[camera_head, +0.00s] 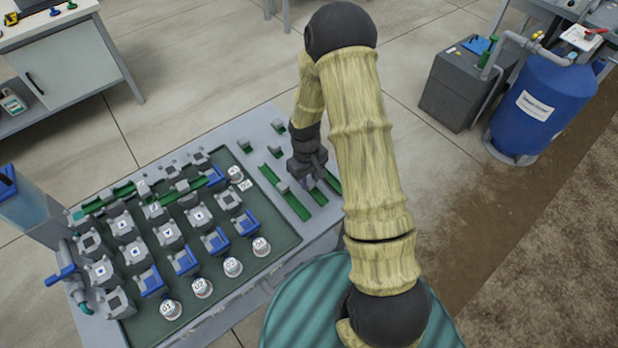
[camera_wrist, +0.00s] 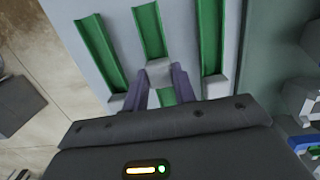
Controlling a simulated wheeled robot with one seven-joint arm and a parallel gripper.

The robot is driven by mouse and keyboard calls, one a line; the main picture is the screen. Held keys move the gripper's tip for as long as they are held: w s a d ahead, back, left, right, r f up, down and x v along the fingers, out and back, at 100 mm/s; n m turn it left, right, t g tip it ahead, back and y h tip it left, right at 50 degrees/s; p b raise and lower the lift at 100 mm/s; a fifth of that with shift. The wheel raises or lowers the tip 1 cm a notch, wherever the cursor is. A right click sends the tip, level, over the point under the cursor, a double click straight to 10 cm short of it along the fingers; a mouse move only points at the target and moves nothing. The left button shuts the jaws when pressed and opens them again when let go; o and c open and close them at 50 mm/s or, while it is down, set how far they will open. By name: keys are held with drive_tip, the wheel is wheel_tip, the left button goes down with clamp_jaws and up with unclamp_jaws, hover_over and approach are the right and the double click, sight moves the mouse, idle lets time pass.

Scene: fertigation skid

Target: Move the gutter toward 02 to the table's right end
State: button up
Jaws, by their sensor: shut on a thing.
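My gripper (camera_head: 318,180) is over the right end of the grey table (camera_head: 235,140). In the wrist view its two purple fingers (camera_wrist: 163,88) are shut on the grey block of the middle green gutter (camera_wrist: 150,30). Part of this gutter is hidden between the fingers and by the gripper body. A second green gutter (camera_wrist: 98,50) lies to its left and a third (camera_wrist: 210,45) to its right, both apart from the fingers. Round white cups with number labels stand along the board's front edge; one seems to read 02 (camera_head: 202,287).
A dark green board (camera_head: 265,240) carries rows of grey blocks (camera_head: 168,234), some with blue parts. More green gutter pieces (camera_head: 205,180) run along its back. A clear blue tank (camera_head: 35,205) stands at the left end. A blue barrel (camera_head: 540,105) stands on the floor far right.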

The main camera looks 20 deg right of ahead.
drive_tip(key=shift+f, duration=0.15)
drive_tip(key=o, duration=1)
wheel_tip(320, 180, up, 12)
drive_tip(key=w, duration=0.1)
drive_tip(key=shift+a, duration=0.2)
drive_tip(key=s+r+m+t, duration=0.3)
drive_tip(key=s+r, duration=0.6)
drive_tip(key=s, duration=0.5)
drive_tip(key=shift+s+d+r+m+t, duration=0.2)
drive_tip(key=shift+r+m+t, duration=0.15)
drive_tip(key=shift+m, duration=0.35)
